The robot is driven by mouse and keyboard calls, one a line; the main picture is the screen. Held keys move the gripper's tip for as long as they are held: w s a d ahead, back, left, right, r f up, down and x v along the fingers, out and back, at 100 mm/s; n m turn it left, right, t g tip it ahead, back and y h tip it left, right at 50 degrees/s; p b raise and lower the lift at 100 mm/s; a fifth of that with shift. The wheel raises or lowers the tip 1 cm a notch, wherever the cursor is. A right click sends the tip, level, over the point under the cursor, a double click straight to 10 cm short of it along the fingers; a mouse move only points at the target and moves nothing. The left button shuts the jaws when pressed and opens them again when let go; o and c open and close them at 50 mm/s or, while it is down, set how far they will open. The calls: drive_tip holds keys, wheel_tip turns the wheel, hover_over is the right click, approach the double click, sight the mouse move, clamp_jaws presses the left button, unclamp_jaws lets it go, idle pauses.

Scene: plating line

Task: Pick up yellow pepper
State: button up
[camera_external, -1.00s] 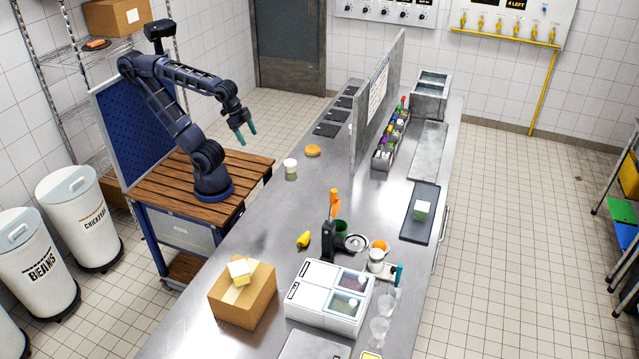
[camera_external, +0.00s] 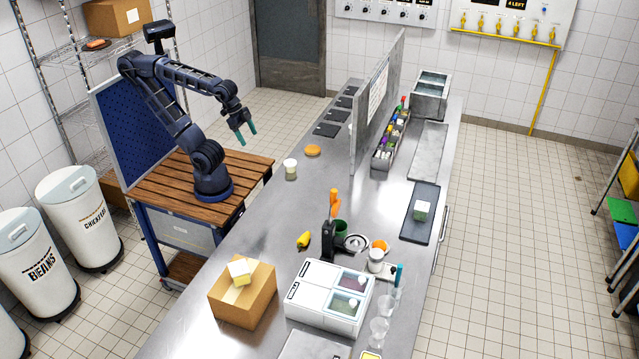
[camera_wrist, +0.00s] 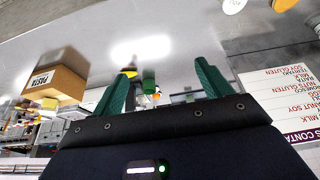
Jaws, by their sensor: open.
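The yellow pepper (camera_external: 303,240) lies on the steel counter, just right of and behind the cardboard box and left of a black upright holder. A small yellow shape that looks like the pepper (camera_wrist: 129,72) shows far off in the wrist view, between the fingers. My gripper (camera_external: 246,133) is open and empty, with green fingertips pointing down, high near the wooden cart and well away from the pepper. In the wrist view the two green fingers of my gripper (camera_wrist: 160,90) stand apart with nothing between them.
A tall divider (camera_external: 378,100) stands farther back.

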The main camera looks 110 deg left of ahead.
idle(0.4)
drive_tip(key=shift+c, duration=1.2)
